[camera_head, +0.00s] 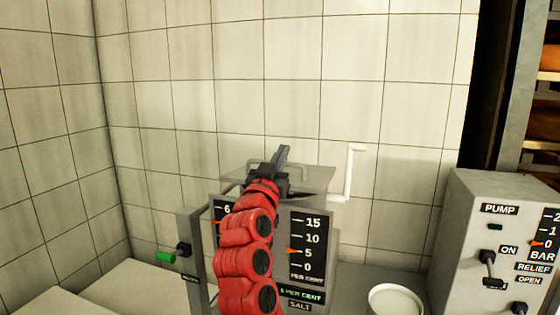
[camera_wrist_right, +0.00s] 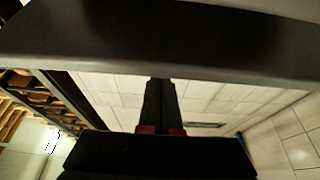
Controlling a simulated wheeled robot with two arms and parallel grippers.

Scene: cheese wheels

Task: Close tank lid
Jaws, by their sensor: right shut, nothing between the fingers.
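The grey tank (camera_head: 320,244) stands in the middle of the head view, with dark scale panels on its front. I cannot tell how far the lid is tilted. My right gripper (camera_head: 282,154) is shut and empty, in front of the lid, and its red arm covers part of the tank front. In the right wrist view the shut fingers (camera_wrist_right: 160,100) point up at a broad dark grey slab (camera_wrist_right: 160,48), close to it; contact is unclear. My left gripper is not in view.
A white round bucket (camera_head: 396,298) is at the front right. A grey pump box (camera_head: 462,225) and a shelf rack (camera_head: 512,100) stand further right. Tiled walls are behind.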

